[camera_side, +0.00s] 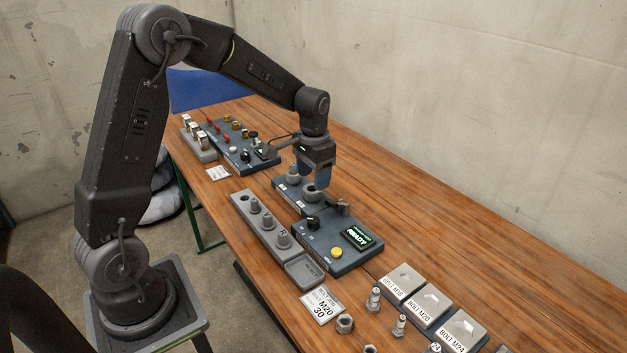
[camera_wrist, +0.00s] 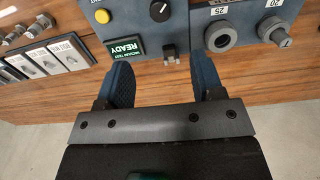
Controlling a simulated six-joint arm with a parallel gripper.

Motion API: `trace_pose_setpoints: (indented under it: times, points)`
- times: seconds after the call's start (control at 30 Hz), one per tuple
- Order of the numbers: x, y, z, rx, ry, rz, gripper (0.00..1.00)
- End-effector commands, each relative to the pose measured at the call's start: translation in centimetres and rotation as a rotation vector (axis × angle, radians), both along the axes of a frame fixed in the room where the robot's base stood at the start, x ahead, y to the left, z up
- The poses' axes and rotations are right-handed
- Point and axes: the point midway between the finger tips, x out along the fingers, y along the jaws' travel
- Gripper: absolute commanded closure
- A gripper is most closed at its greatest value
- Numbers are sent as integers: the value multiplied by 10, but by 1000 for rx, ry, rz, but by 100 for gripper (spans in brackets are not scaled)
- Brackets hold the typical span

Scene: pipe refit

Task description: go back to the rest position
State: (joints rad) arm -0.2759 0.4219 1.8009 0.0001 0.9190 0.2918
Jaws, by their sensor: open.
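My gripper (camera_side: 318,180) is above the back of the wooden bench (camera_side: 400,195), close over the blue-grey block with round grey fittings (camera_side: 285,188). In the wrist view the two blue fingers of my gripper (camera_wrist: 163,82) are wide apart with nothing between them. The control box (camera_side: 338,245) with a green READY screen stands in front of the gripper in the side view. In the side view the gripper partly hides the block.
A grey rack with several knobbed plugs (camera_side: 262,222) lies left of the control box. Bolt trays (camera_side: 430,305), loose bolts and nuts, and a card marked M20 30 (camera_side: 322,304) are at the front. Another panel with switches (camera_side: 236,145) is at the far end. The bench's wall side is clear.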

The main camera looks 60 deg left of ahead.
Motion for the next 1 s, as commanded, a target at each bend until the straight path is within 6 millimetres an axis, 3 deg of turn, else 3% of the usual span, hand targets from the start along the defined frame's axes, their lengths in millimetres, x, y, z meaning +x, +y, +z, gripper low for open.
trace_pose_setpoints:
  times: [0.27,0.43,0.7,0.83,1.0]
  points:
    - [-2,-3,5,3,-9,-1,39]
    - [-23,-24,44,18,-75,-2,39]
    - [-98,-73,113,34,-243,3,39]
    - [-139,-92,131,30,-325,6,39]
    - [-187,-109,138,15,-418,10,39]
